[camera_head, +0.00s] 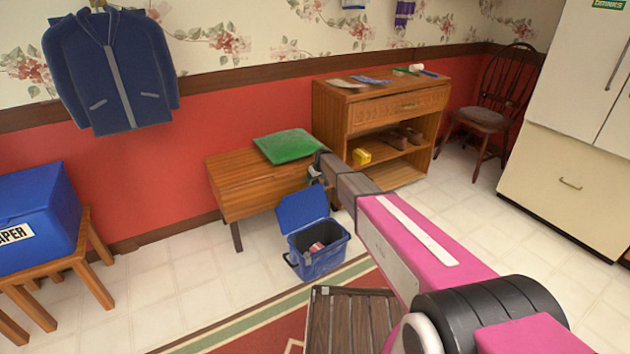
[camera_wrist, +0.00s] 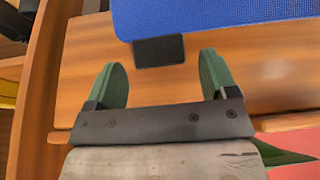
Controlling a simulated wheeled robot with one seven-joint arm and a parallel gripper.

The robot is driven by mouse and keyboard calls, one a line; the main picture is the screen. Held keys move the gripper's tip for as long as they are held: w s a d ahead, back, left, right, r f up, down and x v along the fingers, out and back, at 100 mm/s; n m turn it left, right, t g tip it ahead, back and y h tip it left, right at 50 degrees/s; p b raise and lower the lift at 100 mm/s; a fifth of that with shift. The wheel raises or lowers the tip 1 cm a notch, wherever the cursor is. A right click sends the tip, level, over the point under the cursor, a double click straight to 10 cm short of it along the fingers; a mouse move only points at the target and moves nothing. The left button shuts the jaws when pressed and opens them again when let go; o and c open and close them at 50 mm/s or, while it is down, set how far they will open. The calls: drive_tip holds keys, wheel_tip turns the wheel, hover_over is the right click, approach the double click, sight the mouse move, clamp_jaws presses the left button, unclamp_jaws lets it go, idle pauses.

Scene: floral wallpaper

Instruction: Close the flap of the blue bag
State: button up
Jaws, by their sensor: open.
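The blue bag (camera_head: 318,256) stands on the floor in front of a small wooden bench. Its flap (camera_head: 303,210) is raised at the back, and the bag's mouth is open with a reddish item inside. In the wrist view the flap (camera_wrist: 220,20) crosses the top, with a dark tab (camera_wrist: 160,52) hanging from its edge. My gripper (camera_wrist: 160,68) is open, its two green fingers apart and pointing toward the flap edge, with the tab seen between them. In the head view my gripper (camera_head: 317,174) is at the bench's front, above and right of the flap; contact cannot be told.
The wooden bench (camera_head: 236,189) with a green cushion (camera_head: 288,146) stands close behind the bag. A wooden cabinet (camera_head: 355,108) is to the right. A blue box (camera_head: 35,215) sits on a stool at left. A slatted wooden piece (camera_head: 345,325) stands in front on the rug.

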drive_tip(key=shift+w+a+f, duration=0.1)
drive_tip(key=shift+f, duration=0.4)
